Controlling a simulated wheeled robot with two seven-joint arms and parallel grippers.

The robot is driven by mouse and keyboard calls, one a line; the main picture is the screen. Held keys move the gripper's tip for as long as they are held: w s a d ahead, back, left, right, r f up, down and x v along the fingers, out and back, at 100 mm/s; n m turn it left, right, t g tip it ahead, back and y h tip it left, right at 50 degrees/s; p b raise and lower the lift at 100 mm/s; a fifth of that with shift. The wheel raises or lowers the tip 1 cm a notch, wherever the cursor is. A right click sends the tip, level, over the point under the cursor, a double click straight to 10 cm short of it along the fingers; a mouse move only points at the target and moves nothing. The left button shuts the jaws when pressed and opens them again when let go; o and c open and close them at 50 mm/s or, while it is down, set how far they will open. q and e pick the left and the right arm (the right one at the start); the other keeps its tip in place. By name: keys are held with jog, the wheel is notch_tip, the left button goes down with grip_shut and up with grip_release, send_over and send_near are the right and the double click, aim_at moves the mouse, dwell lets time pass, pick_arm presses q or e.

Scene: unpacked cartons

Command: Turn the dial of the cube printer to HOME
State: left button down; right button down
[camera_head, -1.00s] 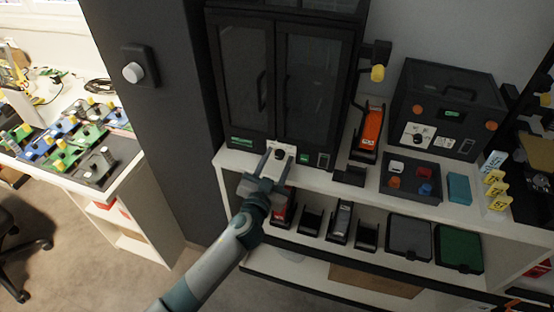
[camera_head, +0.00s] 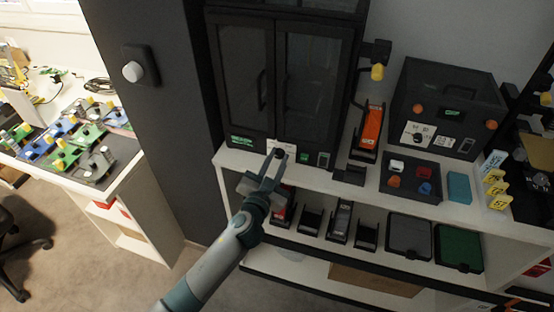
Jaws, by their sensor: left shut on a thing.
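A black cabinet with two glazed doors (camera_head: 312,75) stands on the white shelf; I take it to be the cube printer. Low on its front is a white dial plate (camera_head: 288,147) with a small dark dial (camera_head: 279,153). My left gripper (camera_head: 275,157) reaches up from below, its two fingers close together at the dial and shut on it. The fingers hide part of the dial and plate, and the dial's marks are too small to read. My right gripper is not in view.
A small green screen (camera_head: 304,156) and a dark keypad (camera_head: 323,159) sit right of the dial. A black box with its own dial plate (camera_head: 418,134), an orange tool (camera_head: 372,128) and a tray of coloured blocks (camera_head: 410,168) stand further right.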

pick_arm(q)
jog(key=m, duration=0.8)
jog(key=shift+d+m+p, duration=0.1)
jog(key=shift+m+p, duration=0.2)
jog(key=shift+m, duration=0.1)
jog(key=m, duration=0.5)
jog(key=shift+f+p, duration=0.15)
jog(key=shift+p, duration=0.25)
jog(key=shift+f+m, duration=0.1)
jog(key=shift+m, duration=1)
jog(key=c, duration=1.5)
grip_release()
jog(key=shift+s, duration=0.1)
